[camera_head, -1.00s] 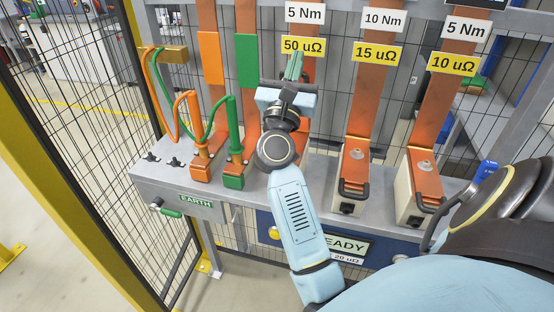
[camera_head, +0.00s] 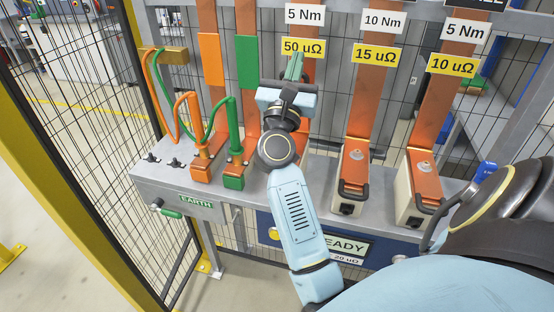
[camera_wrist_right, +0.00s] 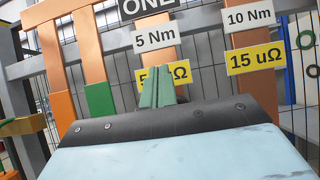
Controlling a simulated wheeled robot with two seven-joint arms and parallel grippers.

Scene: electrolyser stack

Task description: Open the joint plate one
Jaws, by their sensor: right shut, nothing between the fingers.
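Joint one is the left of three labelled copper bars (camera_head: 304,125). Its tags read 5 Nm (camera_head: 305,14) and 50 uΩ (camera_head: 302,46), and in the right wrist view a black tag reading ONE (camera_wrist_right: 146,8) is above them. Its plate at the bench is hidden behind my right arm. My right gripper (camera_head: 293,66) is shut and empty, its green fingers upright in front of joint one's bar, just below the yellow tag. The fingers also show in the right wrist view (camera_wrist_right: 158,92), overlapping the yellow tag. My left gripper is out of view.
Joint plates two (camera_head: 354,168) and three (camera_head: 425,178) stand right of my arm, with black handles. Orange (camera_head: 201,170) and green (camera_head: 234,176) clamps with cables sit at the left of the grey bench (camera_head: 145,174). A mesh fence (camera_head: 85,140) closes the left side.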

